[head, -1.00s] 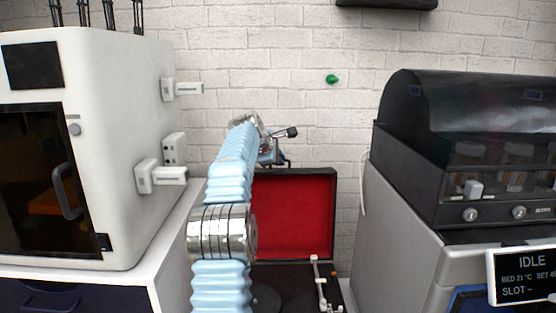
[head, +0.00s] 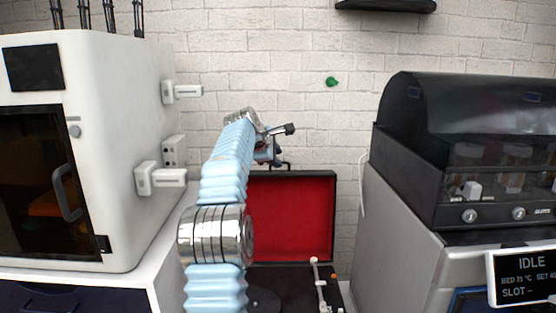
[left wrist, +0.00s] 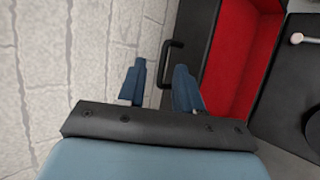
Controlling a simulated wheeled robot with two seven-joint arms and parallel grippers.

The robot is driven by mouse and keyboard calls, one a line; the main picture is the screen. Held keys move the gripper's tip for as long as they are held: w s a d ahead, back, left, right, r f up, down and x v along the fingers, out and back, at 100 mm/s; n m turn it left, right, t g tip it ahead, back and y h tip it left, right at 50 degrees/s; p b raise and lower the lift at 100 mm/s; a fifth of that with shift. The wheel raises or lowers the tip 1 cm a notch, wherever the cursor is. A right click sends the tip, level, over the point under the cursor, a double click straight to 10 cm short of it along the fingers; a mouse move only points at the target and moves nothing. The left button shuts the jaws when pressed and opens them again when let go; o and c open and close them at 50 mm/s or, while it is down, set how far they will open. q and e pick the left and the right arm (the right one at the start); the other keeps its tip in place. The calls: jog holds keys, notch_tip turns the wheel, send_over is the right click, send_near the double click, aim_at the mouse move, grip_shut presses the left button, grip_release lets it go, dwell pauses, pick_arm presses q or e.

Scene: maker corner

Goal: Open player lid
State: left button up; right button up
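The suitcase record player has a black lid with a red lining (head: 298,215), standing upright and open against the wall side. Its dark base (head: 285,280) shows below, with a white tonearm (head: 319,285) on it. My left gripper (head: 272,152) is above the lid's top edge, at its left part. In the left wrist view, the gripper's two blue fingers (left wrist: 158,88) are apart with nothing between them. The black lid handle (left wrist: 170,62) is just beyond the fingers; I cannot tell whether they touch it. The red lining (left wrist: 240,60) also shows there. My right gripper is not in view.
A white 3D printer (head: 110,150) stands close on the left. A grey machine with a dark domed cover (head: 460,110) stands on the right. A white brick wall (head: 270,60) is behind the player. My left arm hides part of the player.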

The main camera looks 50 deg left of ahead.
pick_arm(q)
jog(key=v, duration=1.2)
